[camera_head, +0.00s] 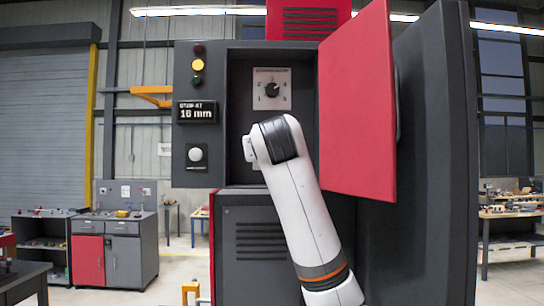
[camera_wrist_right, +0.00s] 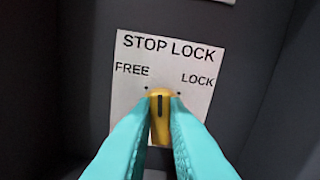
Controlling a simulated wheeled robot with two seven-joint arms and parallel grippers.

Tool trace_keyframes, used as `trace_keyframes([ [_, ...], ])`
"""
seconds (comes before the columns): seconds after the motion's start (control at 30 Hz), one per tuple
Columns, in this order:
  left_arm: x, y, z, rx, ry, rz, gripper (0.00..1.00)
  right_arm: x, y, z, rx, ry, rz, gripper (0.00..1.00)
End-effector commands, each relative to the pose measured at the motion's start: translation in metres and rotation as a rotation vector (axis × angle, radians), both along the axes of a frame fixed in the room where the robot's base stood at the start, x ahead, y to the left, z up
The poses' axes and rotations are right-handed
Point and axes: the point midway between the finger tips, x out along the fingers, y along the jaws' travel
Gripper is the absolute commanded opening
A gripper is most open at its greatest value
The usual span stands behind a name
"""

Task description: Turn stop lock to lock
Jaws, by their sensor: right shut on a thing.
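In the right wrist view a white plate (camera_wrist_right: 196,53) reads STOP LOCK, with FREE at the left and LOCK at the right, each with a small dot. The yellow knob (camera_wrist_right: 160,120) sits below these words. Its dark line points up, between the two dots. My right gripper (camera_wrist_right: 161,110) is shut on the knob, one teal finger on each side. In the head view my right arm reaches into the cabinet recess; its gripper and the knob are hidden behind the wrist. My left gripper is in neither view.
The red door (camera_head: 357,100) stands open at the right of the recess. A numbered dial (camera_head: 271,89) is above my wrist. At the left are signal lamps (camera_head: 198,65), a display (camera_head: 197,112) reading STOP AT 16 mm and a white button (camera_head: 196,154).

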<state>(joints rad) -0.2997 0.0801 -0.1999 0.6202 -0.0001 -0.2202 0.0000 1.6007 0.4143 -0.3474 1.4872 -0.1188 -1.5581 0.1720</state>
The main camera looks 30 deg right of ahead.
Motion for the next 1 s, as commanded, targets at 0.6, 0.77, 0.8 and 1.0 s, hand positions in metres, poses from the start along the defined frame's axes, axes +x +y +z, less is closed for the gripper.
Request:
trace_keyframes([
  [0.6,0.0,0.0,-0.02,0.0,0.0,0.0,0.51,-0.001,-0.001,-0.001,0.498,-0.302,0.002,0.0],
  [0.77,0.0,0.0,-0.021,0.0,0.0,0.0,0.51,-0.001,-0.002,-0.001,0.611,-0.37,0.002,0.0],
  [0.8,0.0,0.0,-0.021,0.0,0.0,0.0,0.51,-0.001,-0.002,-0.001,0.635,-0.386,0.001,0.0],
  [1.0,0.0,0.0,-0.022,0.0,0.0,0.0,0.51,-0.002,-0.003,-0.001,0.737,-0.45,0.001,0.0],
])
